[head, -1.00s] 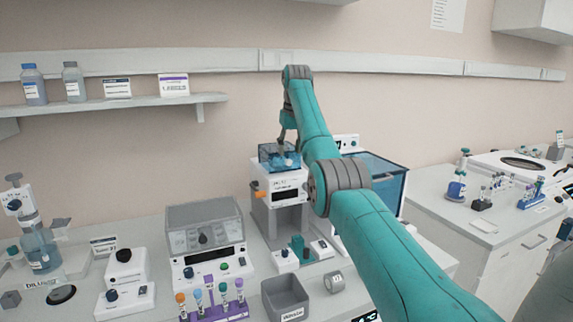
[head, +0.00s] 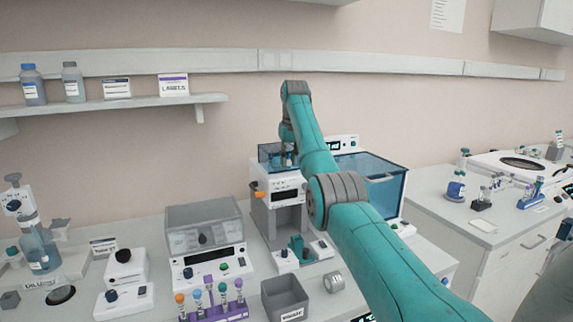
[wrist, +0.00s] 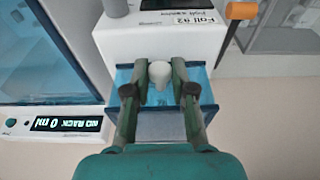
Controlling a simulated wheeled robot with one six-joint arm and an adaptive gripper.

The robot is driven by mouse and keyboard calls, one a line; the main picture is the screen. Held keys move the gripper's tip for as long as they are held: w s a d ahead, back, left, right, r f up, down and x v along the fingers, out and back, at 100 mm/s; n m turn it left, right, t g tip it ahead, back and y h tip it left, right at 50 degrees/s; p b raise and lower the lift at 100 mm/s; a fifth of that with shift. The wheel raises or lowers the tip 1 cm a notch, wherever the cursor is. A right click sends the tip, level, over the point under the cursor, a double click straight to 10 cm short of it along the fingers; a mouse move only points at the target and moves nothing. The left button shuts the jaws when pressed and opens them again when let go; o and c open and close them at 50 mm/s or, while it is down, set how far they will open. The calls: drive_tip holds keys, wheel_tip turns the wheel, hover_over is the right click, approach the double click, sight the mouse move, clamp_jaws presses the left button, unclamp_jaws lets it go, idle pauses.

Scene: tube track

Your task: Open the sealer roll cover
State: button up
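The sealer (head: 282,187) is a white box-shaped machine on the bench, labelled as a foil sealer in the wrist view (wrist: 163,38). Its roll cover (head: 266,153) is a clear blue box on top; it also shows in the wrist view (wrist: 206,92). It looks closed, though my arm hides part of it. My gripper (head: 289,158) points down at the cover. In the wrist view my gripper (wrist: 159,66) has one finger on each side of a pale rounded knob (wrist: 159,74). Whether the fingers press on the knob is unclear.
A blue-lidded machine (head: 372,172) stands right of the sealer, with its display (wrist: 67,124) in the wrist view. An orange handle (head: 257,197) projects left of the sealer. A grey bin (head: 286,298), a tape roll (head: 333,281) and a tube rack (head: 222,311) stand in front.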

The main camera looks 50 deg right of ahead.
sight(287, 149)
drive_tip(key=shift+w+d+r, duration=0.15)
drive_tip(key=shift+w+r, duration=0.1)
drive_tip(key=shift+r, duration=0.55)
drive_tip(key=shift+w+d+r, duration=0.15)
drive_tip(key=shift+w+r, duration=0.05)
drive_tip(key=shift+r, duration=0.55)
